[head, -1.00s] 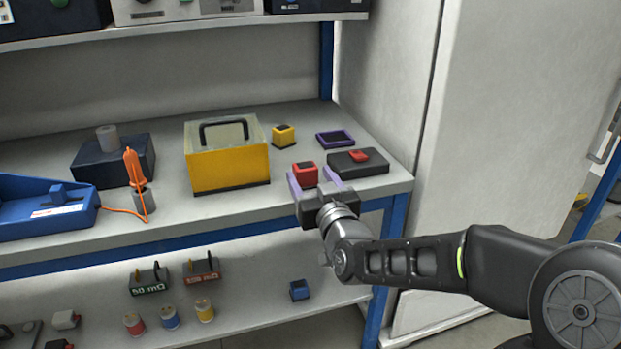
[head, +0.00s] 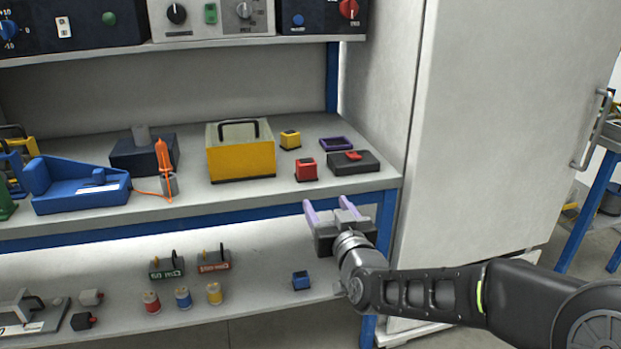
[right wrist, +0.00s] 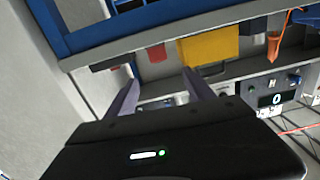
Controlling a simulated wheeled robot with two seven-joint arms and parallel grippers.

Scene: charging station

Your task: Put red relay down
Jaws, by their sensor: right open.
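The red relay (head: 306,169) is a small red block with a dark top. It stands upright on the middle shelf, near the front edge, between the yellow case and the black box. It also shows in the right wrist view (right wrist: 156,53). My right gripper (head: 330,206) has purple fingers spread apart with nothing between them. It is in front of the shelf, below and to the right of the relay, clear of it. The right wrist view also shows the empty open fingers (right wrist: 157,88). My left gripper is not in view.
On the middle shelf (head: 240,197) are a yellow case (head: 240,158), a yellow relay (head: 290,140), a purple tray (head: 336,144) and a black box (head: 354,163) with a red part. A blue relay (head: 301,281) sits on the lower shelf. A white cabinet (head: 490,130) stands at right.

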